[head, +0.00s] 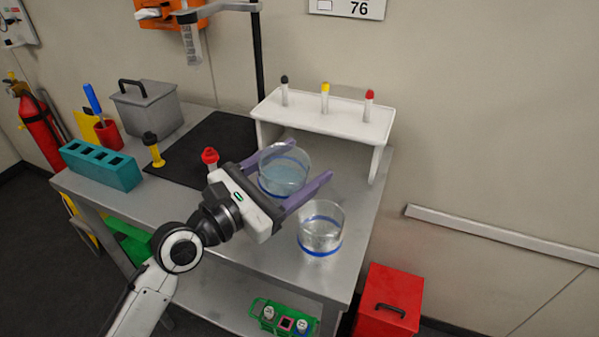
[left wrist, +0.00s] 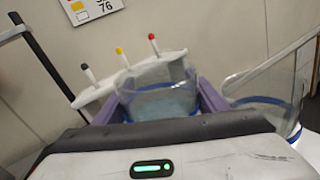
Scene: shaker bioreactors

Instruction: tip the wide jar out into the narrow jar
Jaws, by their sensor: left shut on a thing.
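The wide jar (head: 284,172) is clear glass with a blue band and pale bluish contents. My left gripper (head: 309,166) is shut on it, with a purple finger on each side. The jar looks slightly tilted; I cannot tell whether it is clear of the table. The narrow jar (head: 321,229) is clear with a blue band and stands upright on the table, just in front and to the right of the held jar. In the left wrist view the wide jar (left wrist: 160,102) sits between the fingers, and the narrow jar (left wrist: 268,100) is at the right. My right gripper is out of view.
A white rack (head: 330,117) with three capped tubes stands behind the wide jar. A black mat (head: 215,140), a teal block (head: 101,165) and a grey box (head: 146,107) occupy the left of the metal table (head: 270,262). A red box (head: 388,300) stands on the floor at right.

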